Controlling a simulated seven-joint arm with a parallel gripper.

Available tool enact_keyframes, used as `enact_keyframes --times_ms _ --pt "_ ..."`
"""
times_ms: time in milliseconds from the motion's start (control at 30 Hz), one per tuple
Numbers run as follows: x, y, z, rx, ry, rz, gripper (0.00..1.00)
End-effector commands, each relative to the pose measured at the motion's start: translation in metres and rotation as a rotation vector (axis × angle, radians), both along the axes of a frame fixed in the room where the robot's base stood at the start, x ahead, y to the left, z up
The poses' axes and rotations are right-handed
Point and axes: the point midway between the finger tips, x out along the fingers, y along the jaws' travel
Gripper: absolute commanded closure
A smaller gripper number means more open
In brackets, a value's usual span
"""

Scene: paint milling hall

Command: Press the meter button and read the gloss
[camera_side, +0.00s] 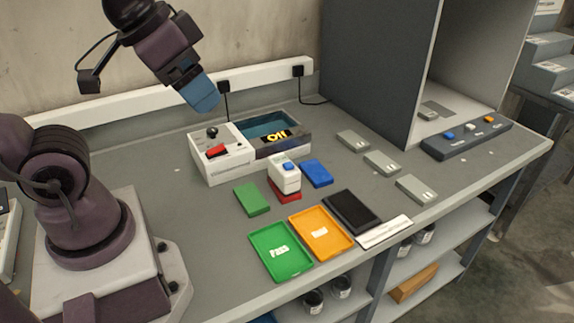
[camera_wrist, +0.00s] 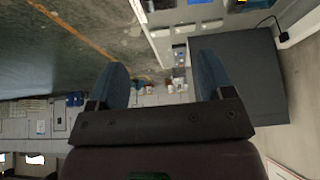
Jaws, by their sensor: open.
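A small white meter (camera_side: 285,178) with a blue button (camera_side: 288,166) on top stands upright on a red panel (camera_side: 286,196) in the middle of the bench. I can make out no gloss reading on it. My gripper (camera_side: 202,98), with blue fingers, is high above the bench, up and left of the meter and not touching anything. In the wrist view my gripper (camera_wrist: 162,72) has its two fingers wide apart with nothing between them. That view looks out over the hall, and I cannot make out the meter there.
A white unit (camera_side: 222,160) with a red switch and a dark-walled basin (camera_side: 282,133) stand behind the meter. Green (camera_side: 252,199) and blue (camera_side: 316,173) panels flank it. Green (camera_side: 281,252) and orange (camera_side: 320,234) trays and a black pad (camera_side: 351,212) lie in front. A grey booth (camera_side: 380,65) rises right.

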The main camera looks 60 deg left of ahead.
Motion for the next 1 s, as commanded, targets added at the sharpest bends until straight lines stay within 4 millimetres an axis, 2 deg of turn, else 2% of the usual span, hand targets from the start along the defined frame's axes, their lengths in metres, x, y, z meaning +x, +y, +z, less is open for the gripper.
enact_keyframes --times_ms 267,600,1000 --pt "0.0 0.0 0.0 0.0 0.0 0.0 0.26" --pt "0.0 0.0 0.0 0.0 0.0 0.0 1.0" --pt "0.0 0.0 0.0 0.0 0.0 0.0 1.0"
